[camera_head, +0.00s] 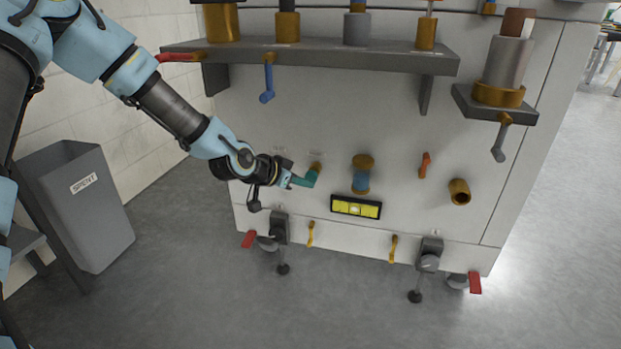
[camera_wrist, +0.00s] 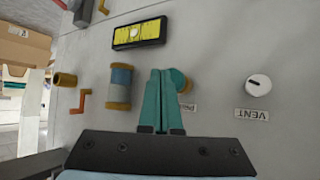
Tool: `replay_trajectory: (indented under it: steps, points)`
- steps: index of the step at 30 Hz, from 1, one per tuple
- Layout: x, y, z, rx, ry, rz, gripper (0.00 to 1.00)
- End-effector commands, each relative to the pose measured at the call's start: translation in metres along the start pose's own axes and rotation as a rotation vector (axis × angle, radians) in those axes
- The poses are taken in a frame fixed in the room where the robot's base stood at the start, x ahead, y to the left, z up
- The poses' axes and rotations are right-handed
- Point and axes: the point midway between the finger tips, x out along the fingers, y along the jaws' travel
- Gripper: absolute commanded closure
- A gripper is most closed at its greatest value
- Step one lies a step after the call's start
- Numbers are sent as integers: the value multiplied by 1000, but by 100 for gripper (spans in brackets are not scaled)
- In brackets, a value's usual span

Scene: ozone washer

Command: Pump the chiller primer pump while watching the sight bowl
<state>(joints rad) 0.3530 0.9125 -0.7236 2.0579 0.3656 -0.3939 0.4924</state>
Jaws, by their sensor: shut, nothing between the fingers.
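A yellow level in a black frame (camera_head: 356,207) sits below the sight bowl. A white VENT knob (camera_wrist: 258,85) is near the pump. An orange handle (camera_head: 424,165) and a brass port (camera_head: 459,192) lie farther right. A grey shelf (camera_head: 330,58) overhangs above; a grey bin (camera_head: 85,205) stands left.

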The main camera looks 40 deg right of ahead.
Motion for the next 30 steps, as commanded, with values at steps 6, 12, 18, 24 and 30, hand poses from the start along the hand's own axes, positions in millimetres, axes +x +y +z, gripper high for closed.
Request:
replay_trajectory:
  steps: [6, 12, 18, 24, 30]
  points:
    - [-1, 1, 1, 0, -1, 0, 100]
    - [-2, 2, 2, 0, -1, 1, 100]
    - [-14, 10, 10, 1, -1, 0, 100]
    - [-27, 20, 20, 0, -2, 0, 100]
    - [-36, 26, 26, 0, -1, 0, 100]
